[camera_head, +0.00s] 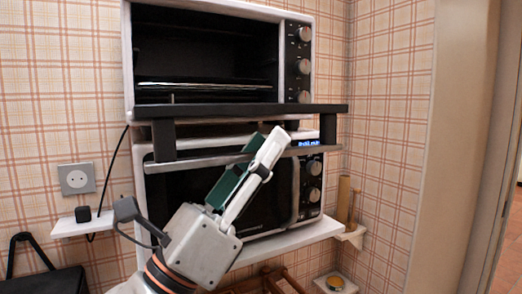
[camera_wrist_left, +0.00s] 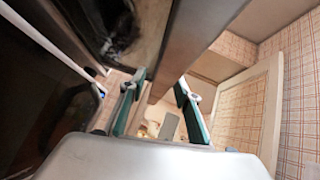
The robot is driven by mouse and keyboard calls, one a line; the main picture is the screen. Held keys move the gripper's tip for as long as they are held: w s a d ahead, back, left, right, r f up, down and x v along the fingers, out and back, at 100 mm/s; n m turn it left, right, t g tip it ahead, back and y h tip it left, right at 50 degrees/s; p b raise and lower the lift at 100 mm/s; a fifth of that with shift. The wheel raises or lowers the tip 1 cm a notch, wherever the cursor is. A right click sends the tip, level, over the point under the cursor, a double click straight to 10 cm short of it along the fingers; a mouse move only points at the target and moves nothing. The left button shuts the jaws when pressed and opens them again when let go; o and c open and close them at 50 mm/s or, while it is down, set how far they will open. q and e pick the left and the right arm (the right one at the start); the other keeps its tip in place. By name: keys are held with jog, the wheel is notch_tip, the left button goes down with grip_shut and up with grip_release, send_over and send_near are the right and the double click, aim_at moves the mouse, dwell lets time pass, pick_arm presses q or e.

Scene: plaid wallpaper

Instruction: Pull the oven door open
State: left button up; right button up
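The upper oven (camera_head: 215,50) has a white casing, a dark cavity and knobs on its right. Its door (camera_head: 240,111) is down and roughly level, seen nearly edge-on as a black slab. The silver handle (camera_head: 190,162) hangs below it on two dark posts. My left gripper (camera_head: 262,142) reaches up from below and crosses the handle. In the left wrist view, the spread fingers (camera_wrist_left: 161,80) stand apart, with a grey bar running past between them; I cannot tell whether they touch it. My right gripper is not in view.
A microwave (camera_head: 308,208) stands on a white shelf (camera_head: 295,239) below the oven, close behind my gripper. A socket (camera_head: 76,179) and small ledge (camera_head: 75,227) are on the left wall. A wooden roll (camera_head: 343,200) stands at right. A doorway edge is far right.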

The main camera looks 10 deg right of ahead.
pick_arm(q)
jog(key=shift+s, duration=0.1)
jog(key=v, duration=1.2)
dwell(0.4)
